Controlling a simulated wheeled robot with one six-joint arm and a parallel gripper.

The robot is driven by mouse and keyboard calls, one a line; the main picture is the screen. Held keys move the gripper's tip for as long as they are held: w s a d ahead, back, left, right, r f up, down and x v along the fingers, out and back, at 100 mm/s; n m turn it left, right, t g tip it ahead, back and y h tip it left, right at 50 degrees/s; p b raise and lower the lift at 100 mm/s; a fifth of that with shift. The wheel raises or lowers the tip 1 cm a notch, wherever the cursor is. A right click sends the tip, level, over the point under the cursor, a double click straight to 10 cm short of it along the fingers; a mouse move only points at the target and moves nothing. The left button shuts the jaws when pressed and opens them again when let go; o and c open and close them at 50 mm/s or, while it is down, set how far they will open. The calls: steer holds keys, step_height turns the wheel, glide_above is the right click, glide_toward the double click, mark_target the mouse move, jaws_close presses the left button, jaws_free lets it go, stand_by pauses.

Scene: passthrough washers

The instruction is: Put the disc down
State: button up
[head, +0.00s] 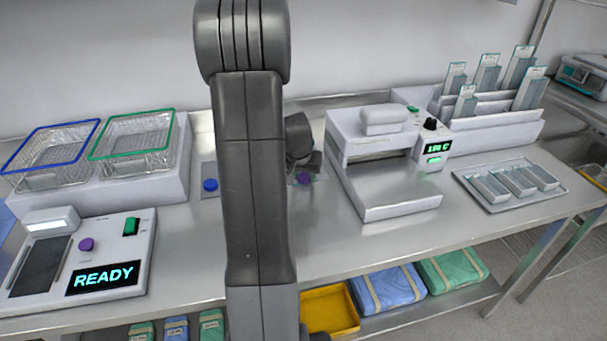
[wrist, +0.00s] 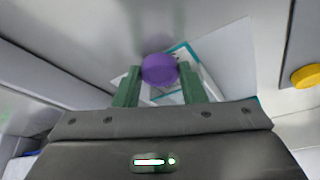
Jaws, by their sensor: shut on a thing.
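A purple disc (wrist: 159,70) is held between the green fingertips of my gripper (wrist: 160,86) in the wrist view. The disc also shows in the head view (head: 304,178), just below my dark gripper (head: 303,160), over the bench behind my arm. A white sheet with a teal edge (wrist: 222,55) lies beneath the disc in the wrist view. I cannot tell whether the disc touches it.
A blue disc (head: 210,185) lies left of my arm. A yellow disc (wrist: 306,76) is at the right in the wrist view. A white press-like device (head: 400,200) stands right of my gripper, and a READY unit (head: 130,225) at the left. My arm hides the middle bench.

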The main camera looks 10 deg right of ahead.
steer(key=shift+f, duration=0.1)
steer(key=shift+f, duration=0.15)
steer(key=o, duration=0.9)
steer(key=shift+o, duration=0.2)
steer(key=shift+r, duration=0.5)
steer(key=v, duration=1.1)
steer(key=shift+r, duration=0.25)
steer(key=shift+s, duration=0.1)
